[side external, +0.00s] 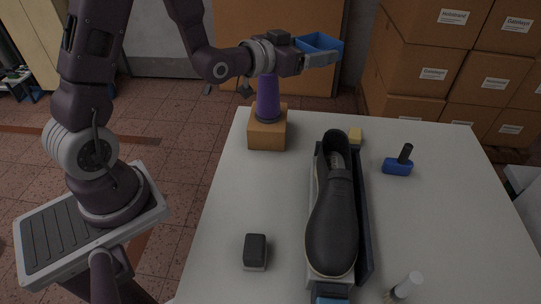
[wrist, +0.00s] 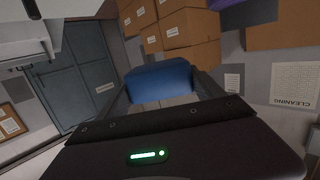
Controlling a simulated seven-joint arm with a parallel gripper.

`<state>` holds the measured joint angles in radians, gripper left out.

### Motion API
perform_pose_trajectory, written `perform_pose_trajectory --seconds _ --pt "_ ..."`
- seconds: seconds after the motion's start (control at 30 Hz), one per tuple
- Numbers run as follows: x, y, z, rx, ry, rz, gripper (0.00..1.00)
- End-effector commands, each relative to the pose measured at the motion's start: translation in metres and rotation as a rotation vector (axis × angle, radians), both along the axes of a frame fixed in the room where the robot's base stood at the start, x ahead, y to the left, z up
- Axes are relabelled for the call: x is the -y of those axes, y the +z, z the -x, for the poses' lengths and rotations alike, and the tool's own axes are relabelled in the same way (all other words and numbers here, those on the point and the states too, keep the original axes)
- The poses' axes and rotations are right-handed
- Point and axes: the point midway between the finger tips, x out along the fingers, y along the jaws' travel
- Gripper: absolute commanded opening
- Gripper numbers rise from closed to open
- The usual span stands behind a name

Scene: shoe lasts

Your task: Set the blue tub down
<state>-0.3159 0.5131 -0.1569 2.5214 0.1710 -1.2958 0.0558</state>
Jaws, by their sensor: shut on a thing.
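The blue tub (side external: 318,42) is up in the air near the far end of the table in the side view, level with the top of the purple cone or higher. My gripper (side external: 318,60) is shut on it, and the tub extends past the fingers. In the wrist view the blue tub (wrist: 160,80) sits between the fingers, with one rounded blue side showing. Its inside is mostly hidden, so I cannot tell whether it holds anything.
A purple cone (side external: 267,98) on a brown block (side external: 268,133) stands below my wrist. A black shoe (side external: 333,215) lies along the middle of the white table (side external: 455,225).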

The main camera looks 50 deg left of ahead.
Motion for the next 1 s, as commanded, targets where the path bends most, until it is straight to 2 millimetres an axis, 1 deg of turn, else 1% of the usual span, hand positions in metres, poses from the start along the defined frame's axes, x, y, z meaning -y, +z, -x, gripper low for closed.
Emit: perform_pose_trajectory --seconds 0.03,0.13,0.27,0.37,0.43,0.47,0.57,0.67,0.7,0.8,0.9,1.0 --pt "-0.001 0.014 0.000 0.012 0.001 -0.003 0.37" --pt "-0.001 0.047 0.000 0.016 0.001 -0.006 0.37" --pt "0.011 0.059 0.010 0.007 -0.140 -0.007 0.37" --pt "0.022 0.066 0.023 0.005 -0.261 -0.007 0.37" --pt "0.031 0.069 0.037 0.003 -0.358 -0.006 0.37" --pt "0.034 0.070 0.044 0.004 -0.404 -0.007 0.37" --pt "0.046 0.069 0.074 0.002 -0.566 -0.003 0.37" --pt "0.054 0.065 0.110 0.000 -0.727 0.001 0.37" --pt "0.056 0.062 0.125 0.000 -0.787 0.004 0.37" --pt "0.058 0.056 0.160 0.000 -0.921 0.006 0.37" --pt "0.057 0.051 0.188 0.000 -1.018 0.005 0.37" --pt "0.055 0.046 0.211 0.002 -1.094 0.005 0.37"
